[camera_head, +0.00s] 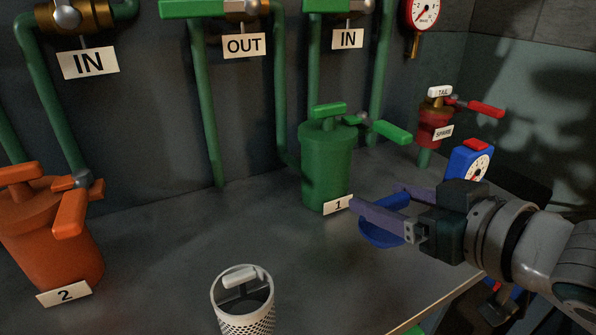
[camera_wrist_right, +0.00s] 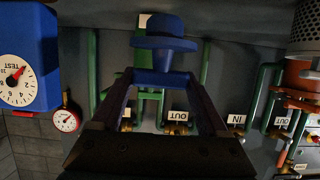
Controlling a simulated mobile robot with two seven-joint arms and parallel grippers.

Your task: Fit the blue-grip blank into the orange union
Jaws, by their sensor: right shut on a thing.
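My right gripper (camera_head: 376,196) reaches in from the right in the head view, above the counter and in front of the green vessel. It is shut on the blue-grip blank (camera_head: 382,237), whose blue disc shows below the fingers. The right wrist view shows the blank (camera_wrist_right: 165,42) beyond the fingertips (camera_wrist_right: 160,78), with a wide flange and a round end. An orange vessel (camera_head: 50,240) labelled 2 stands at the far left, with orange handles and a grey fitting (camera_head: 82,181) on its pipe side. I cannot tell which part is the union. My left gripper is not in view.
A green vessel (camera_head: 327,165) labelled 1 stands at the back centre. A white perforated cup (camera_head: 243,305) stands in front. A blue gauge (camera_head: 468,162) and a red vessel (camera_head: 433,128) stand at right. Green pipes line the wall. The counter between the vessels is clear.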

